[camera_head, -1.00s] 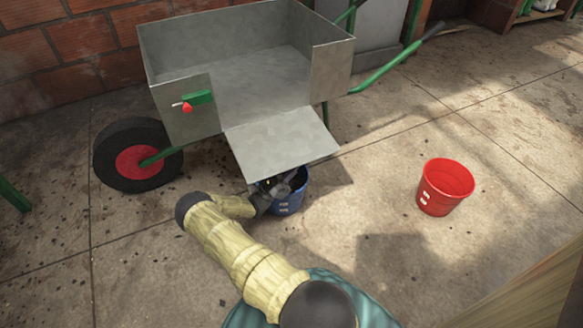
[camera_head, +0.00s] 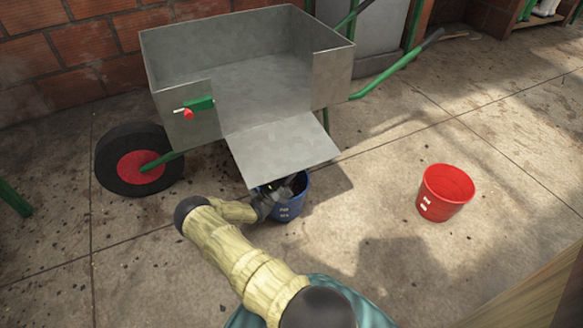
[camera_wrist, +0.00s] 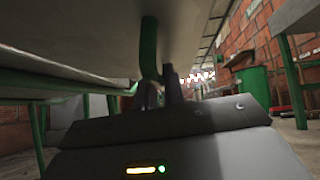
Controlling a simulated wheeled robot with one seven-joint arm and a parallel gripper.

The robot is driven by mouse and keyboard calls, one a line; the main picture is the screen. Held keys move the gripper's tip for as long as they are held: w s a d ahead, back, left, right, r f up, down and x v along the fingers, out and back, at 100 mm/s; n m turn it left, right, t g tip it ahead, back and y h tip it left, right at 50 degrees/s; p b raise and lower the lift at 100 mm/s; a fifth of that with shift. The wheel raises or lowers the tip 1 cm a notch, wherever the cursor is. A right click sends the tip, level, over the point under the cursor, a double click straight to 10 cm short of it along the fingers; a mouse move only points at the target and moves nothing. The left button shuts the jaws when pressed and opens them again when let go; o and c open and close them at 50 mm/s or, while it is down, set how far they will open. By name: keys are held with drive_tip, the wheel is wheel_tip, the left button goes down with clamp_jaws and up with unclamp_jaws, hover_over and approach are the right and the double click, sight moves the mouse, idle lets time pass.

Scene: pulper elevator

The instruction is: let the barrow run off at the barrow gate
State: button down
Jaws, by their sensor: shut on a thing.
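The grey metal barrow (camera_head: 180,45) stands by the brick wall. Its front gate (camera_head: 280,150) hangs open as a flap sloping down and outward. A green catch with a red knob (camera_head: 188,113) sits on the front panel left of the opening. My gripper (camera_head: 275,196) is under the flap's lower edge, partly hidden by it and just above a blue bucket (camera_head: 290,208). In the wrist view my gripper (camera_wrist: 160,85) is shut on a green curved bar (camera_wrist: 149,45) below a grey panel; where the bar joins is hard to tell.
A red bucket (camera_head: 445,192) stands on the floor to the right, apart from the barrow. The barrow's wheel (camera_head: 137,160) is at the left, and its green handles (camera_head: 395,72) reach back to the right. Dark bits litter the floor. A wooden edge (camera_head: 535,290) fills the lower right corner.

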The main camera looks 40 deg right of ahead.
sight(289, 167)
drive_tip(key=shift+s+r+n+t+p, duration=0.2)
drive_tip(key=shift+r+n+t+p, duration=0.7)
drive_tip(key=shift+n+t+p, duration=0.35)
drive_tip(key=shift+s+r+n+t+p, duration=0.2)
drive_tip(key=shift+r+n+t+p, duration=0.85)
drive_tip(key=shift+n+p, duration=0.4)
drive_tip(key=shift+s+r+n+t+p, duration=0.2)
drive_tip(key=shift+r+n+t+p, duration=0.6)
drive_tip(key=shift+n+t+p, duration=0.5)
drive_tip(key=shift+y, duration=0.3)
drive_tip(key=c, duration=1.5)
unclamp_jaws()
drive_tip(key=shift+f, duration=0.1)
drive_tip(key=shift+a, duration=0.15)
drive_tip(key=shift+a+f, duration=0.2)
drive_tip(key=shift+f, duration=0.1)
drive_tip(key=shift+b+v, duration=4.1)
drive_tip(key=shift+v, duration=4.2)
